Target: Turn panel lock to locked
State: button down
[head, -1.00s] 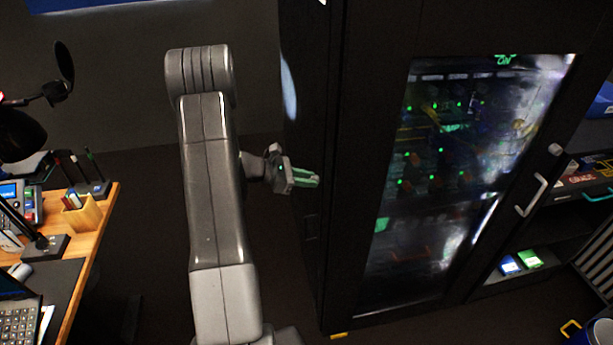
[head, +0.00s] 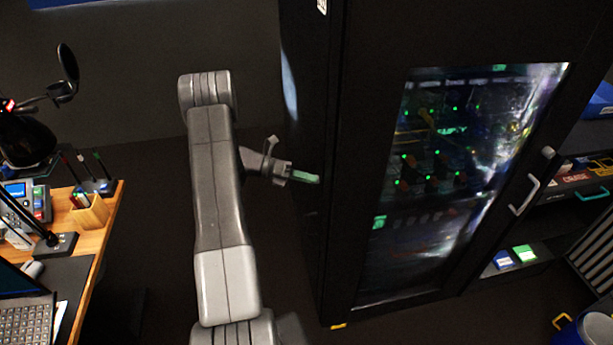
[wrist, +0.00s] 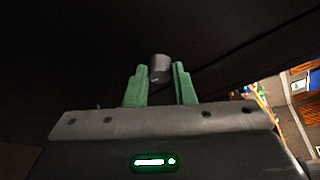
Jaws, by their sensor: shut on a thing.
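My gripper (head: 316,179) reaches to the dark side face of the tall black cabinet (head: 362,100) in the head view. Its green fingers show there nearly edge-on. In the wrist view my gripper (wrist: 160,82) has one green finger on each side of a short grey knob (wrist: 160,68), which appears to be the panel lock. The gripper is shut on this knob. The knob stands out from a dark surface. I cannot read its lock position, and the fingers and my arm hide it in the head view.
The cabinet's glass door (head: 440,180) shows green lights behind it and has a pale handle (head: 524,195). A wooden desk (head: 100,235) with a pen holder (head: 89,212) and laptop stands at left. Dark floor lies between desk and cabinet.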

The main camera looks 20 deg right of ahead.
jog(key=n+g, duration=0.1)
jog(key=n, duration=0.2)
jog(key=shift+w+f+n+g+h, duration=0.1)
jog(key=shift+f+n+g+h, duration=0.1)
jog(key=shift+n+g+h, duration=0.15)
dwell(0.3)
jog(key=c, duration=1.2)
grip_release()
jog(key=b+v, duration=0.3)
jog(key=v, duration=1.1)
jog(key=shift+f+b, duration=0.15)
jog(key=shift+b, duration=0.15)
jog(key=shift+d, duration=0.15)
